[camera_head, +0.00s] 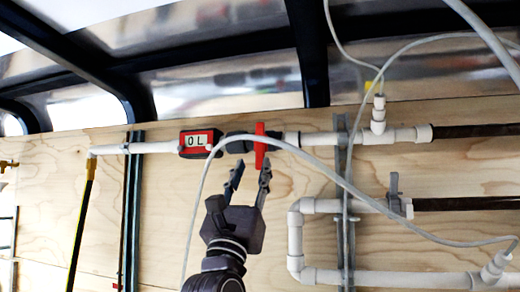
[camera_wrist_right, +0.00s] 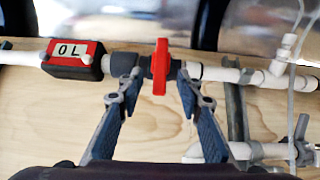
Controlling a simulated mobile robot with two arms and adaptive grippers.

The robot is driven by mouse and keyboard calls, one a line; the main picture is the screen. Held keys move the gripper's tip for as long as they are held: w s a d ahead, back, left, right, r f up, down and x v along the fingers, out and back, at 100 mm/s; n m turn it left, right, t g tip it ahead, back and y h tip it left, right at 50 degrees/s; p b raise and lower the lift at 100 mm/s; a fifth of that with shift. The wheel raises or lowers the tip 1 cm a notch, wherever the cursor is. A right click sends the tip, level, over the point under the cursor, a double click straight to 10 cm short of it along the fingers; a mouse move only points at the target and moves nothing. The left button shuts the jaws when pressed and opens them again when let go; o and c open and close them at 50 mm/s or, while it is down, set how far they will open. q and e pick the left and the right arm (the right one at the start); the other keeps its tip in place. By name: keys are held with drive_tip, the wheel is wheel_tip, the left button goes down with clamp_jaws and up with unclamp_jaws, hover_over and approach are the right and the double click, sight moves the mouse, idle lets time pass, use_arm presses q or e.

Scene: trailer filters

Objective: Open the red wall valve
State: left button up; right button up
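The red wall valve (camera_head: 260,146) has a red handle standing upright, across the white horizontal pipe on the plywood wall. In the right wrist view the red handle (camera_wrist_right: 160,67) is near the middle, at the top of the gap between my fingers. My right gripper (camera_head: 250,172) is open just below the valve, its fingers pointing up. In the right wrist view my right gripper (camera_wrist_right: 156,90) has its fingertips on either side of the handle, and nothing is held. I cannot tell whether a fingertip touches the handle. My left gripper is not in view.
A red flow meter (camera_head: 199,143) reading "0 L" sits on the pipe left of the valve. A thin white hose (camera_head: 340,180) arcs across in front. A grey-handled valve (camera_head: 396,190) and more white pipes (camera_head: 330,276) are at lower right.

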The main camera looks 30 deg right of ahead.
sight(259, 151)
drive_tip(key=shift+m+g, duration=0.3)
drive_tip(key=p+x, duration=0.4)
drive_tip(key=x, duration=0.4)
drive_tip(key=shift+w+d+r, duration=0.1)
drive_tip(key=shift+d, duration=0.15)
drive_tip(key=shift+c, duration=0.2)
clamp_jaws()
